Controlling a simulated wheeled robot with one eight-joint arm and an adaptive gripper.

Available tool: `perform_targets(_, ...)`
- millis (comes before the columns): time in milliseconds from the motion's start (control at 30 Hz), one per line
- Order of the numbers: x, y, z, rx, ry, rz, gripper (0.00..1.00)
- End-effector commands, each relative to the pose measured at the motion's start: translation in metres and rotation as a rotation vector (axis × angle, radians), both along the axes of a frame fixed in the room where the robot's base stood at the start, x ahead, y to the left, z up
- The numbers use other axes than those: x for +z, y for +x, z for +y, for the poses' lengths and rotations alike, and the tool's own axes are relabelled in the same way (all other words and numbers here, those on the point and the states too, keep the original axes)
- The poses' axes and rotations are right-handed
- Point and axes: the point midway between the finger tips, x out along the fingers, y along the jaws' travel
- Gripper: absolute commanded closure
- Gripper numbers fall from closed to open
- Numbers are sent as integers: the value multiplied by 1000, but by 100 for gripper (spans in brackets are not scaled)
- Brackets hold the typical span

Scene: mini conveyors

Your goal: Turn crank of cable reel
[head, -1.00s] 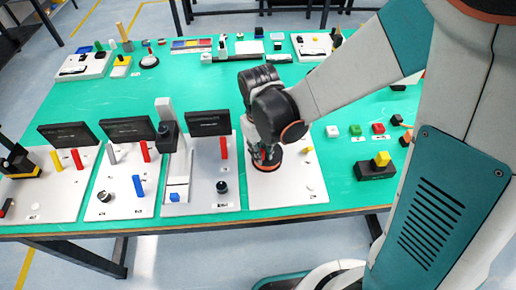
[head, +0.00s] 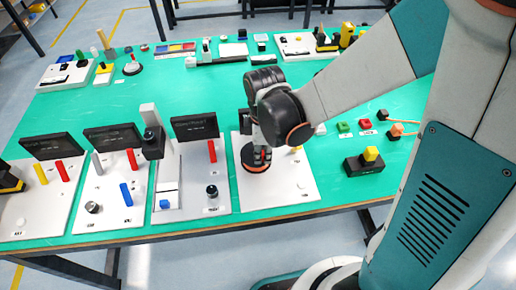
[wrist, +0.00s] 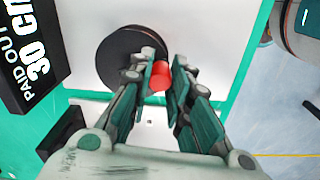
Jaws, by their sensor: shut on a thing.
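The cable reel shows as a dark round disc (wrist: 112,55) on a pale panel (wrist: 82,22) in the wrist view. Its red crank knob (wrist: 160,82) stands at the right side of the disc. My gripper (wrist: 163,66) has one finger on each side of the knob and is shut on it. In the head view my gripper (head: 259,150) points down over the dark reel base (head: 256,167) on the white panel (head: 280,186). The arm hides most of the crank there. A black display (wrist: 28,50) beside the reel reads "PAID OUT 30" with cut-off letters.
Other panels stand to the left, with a blue lever (head: 126,194), a black knob (head: 212,191) and dark screens (head: 195,128). To the right are a yellow button on a black box (head: 371,155) and small coloured blocks. The green table middle (head: 190,88) is clear.

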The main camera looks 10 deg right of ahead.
Motion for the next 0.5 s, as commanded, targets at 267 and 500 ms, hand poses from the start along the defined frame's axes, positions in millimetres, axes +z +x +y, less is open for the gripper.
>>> perform_targets(267, 0, 3, -8, 201, -1, -1, 100)
perform_targets(500, 0, 6, -12, 305, -1, -1, 100)
